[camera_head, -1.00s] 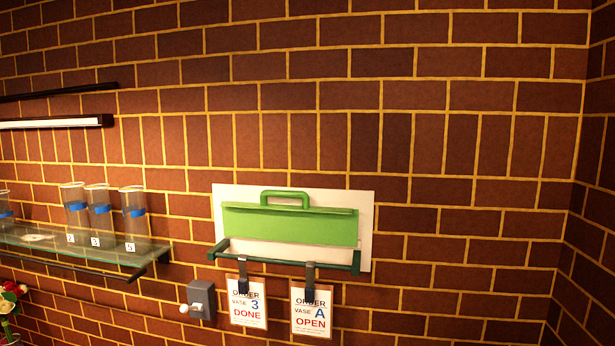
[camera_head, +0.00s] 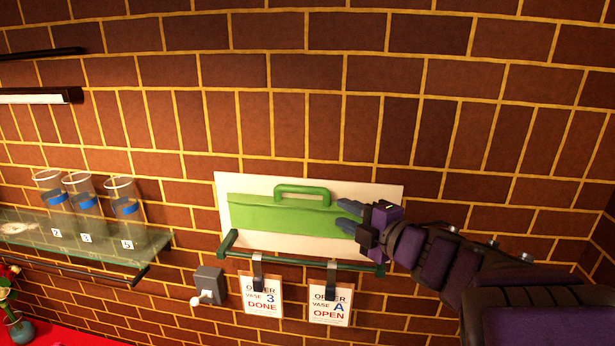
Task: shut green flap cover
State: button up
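The green flap cover (camera_head: 270,216) is on a white panel (camera_head: 388,207) fixed to the brick wall. A green handle (camera_head: 302,191) rises from its top edge. A white strip shows between the cover and the dark green rail below it. I cannot tell exactly how far the cover tilts from the panel. My gripper (camera_head: 342,213) reaches in from the right, in front of the cover's right end. Its two fingers are spread apart and empty, pointing left. They hide part of the cover's right end; I cannot tell if they touch it.
A dark green rail (camera_head: 300,260) runs below the cover, with two order cards (camera_head: 262,297) (camera_head: 329,304) clipped under it. A grey switch box (camera_head: 208,285) is left of the cards. A glass shelf (camera_head: 100,248) with several numbered vases is at left. The wall above the panel is clear.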

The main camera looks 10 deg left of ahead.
send_near(305, 192)
jog(key=w, duration=0.1)
jog(key=p+x, duration=0.1)
jog(key=x, duration=0.3)
jog(key=p+x, duration=0.1)
jog(key=x, duration=0.4)
jog(key=shift+s+a+f, duration=0.1)
jog(key=shift+s+a, duration=0.1)
jog(key=shift+a, duration=0.2)
jog(key=shift+w+d, duration=0.3)
jog(key=shift+w, duration=0.35)
jog(key=shift+a+f, duration=0.1)
jog(key=shift+a, duration=0.75)
jog(key=shift+c, duration=0.5)
jog(key=shift+a, duration=0.15)
jog(key=shift+c, duration=0.8)
jog(key=shift+d+f, duration=0.1)
jog(key=shift+d, duration=0.15)
grip_shut()
